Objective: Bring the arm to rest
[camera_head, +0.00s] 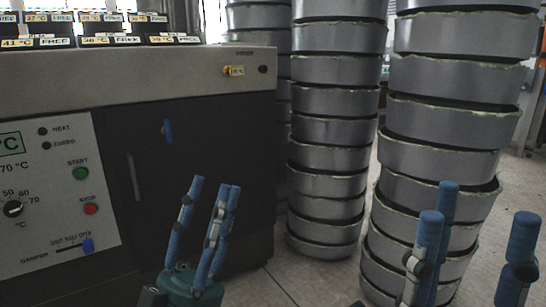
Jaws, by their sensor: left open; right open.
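My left gripper (207,228) shows at the bottom middle of the head view. Its blue fingers point up from a green palm and are spread apart with nothing between them. My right gripper (470,250) shows at the bottom right. Its blue fingers also point up, spread wide and empty; its palm is cut off by the frame edge. Both grippers are in front of the machine and the stacks, and I see neither of them holding anything.
A grey oven-like machine (205,130) with a control panel (60,195) fills the left. Tall stacks of grey round moulds (333,130) (450,115) stand at the centre and right, with another behind. Bare tiled floor (310,272) shows between machine and stacks.

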